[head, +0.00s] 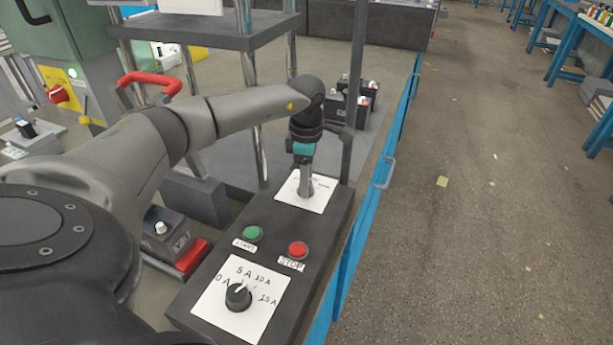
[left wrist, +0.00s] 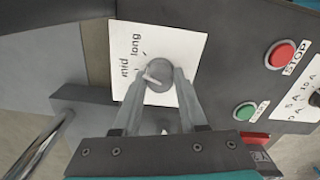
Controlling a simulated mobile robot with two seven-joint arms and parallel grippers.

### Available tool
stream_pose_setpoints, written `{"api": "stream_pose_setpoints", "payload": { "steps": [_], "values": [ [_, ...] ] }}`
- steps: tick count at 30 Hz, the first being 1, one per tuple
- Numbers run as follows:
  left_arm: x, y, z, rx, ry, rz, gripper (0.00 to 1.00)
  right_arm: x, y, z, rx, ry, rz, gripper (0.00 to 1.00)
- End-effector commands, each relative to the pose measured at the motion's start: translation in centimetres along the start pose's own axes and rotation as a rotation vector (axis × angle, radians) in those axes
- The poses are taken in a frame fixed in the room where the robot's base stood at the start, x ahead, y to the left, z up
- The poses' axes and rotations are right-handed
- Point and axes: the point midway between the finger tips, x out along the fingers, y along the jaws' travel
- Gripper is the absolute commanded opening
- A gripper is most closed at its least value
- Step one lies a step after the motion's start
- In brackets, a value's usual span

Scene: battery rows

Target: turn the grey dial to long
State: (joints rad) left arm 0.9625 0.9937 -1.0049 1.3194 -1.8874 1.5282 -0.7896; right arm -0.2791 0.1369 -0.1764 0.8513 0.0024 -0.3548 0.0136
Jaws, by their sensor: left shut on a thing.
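The grey dial (left wrist: 160,73) sits on a white label card (left wrist: 187,45) at the far end of the dark control panel (head: 328,219). In the left wrist view the words "mid" and "long" show, and a third marking is hidden by my fingers. The dial's white pointer mark is on its left side, nearer "mid" than "long". My left gripper (head: 306,187) reaches down onto the card (head: 290,192), and its fingers are shut on the dial from both sides. In the head view the gripper hides the dial. My right gripper is not in view.
A green START button (head: 252,233), a red STOP button (head: 298,249) and a black knob (head: 238,296) with ampere markings sit nearer on the panel. A blue rail (head: 375,195) runs along the right. Batteries (head: 357,100) stand behind. The floor at right is mostly clear.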

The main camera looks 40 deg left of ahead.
Motion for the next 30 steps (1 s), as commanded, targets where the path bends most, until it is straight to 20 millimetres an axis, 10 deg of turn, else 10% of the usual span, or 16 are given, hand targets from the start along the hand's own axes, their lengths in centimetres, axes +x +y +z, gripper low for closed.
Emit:
{"api": "stream_pose_setpoints", "payload": {
  "steps": [30],
  "values": [
    [-0.1,0.0,0.0,0.447,-0.002,0.001,0.00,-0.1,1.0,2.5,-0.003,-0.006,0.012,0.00]
  ]
}}
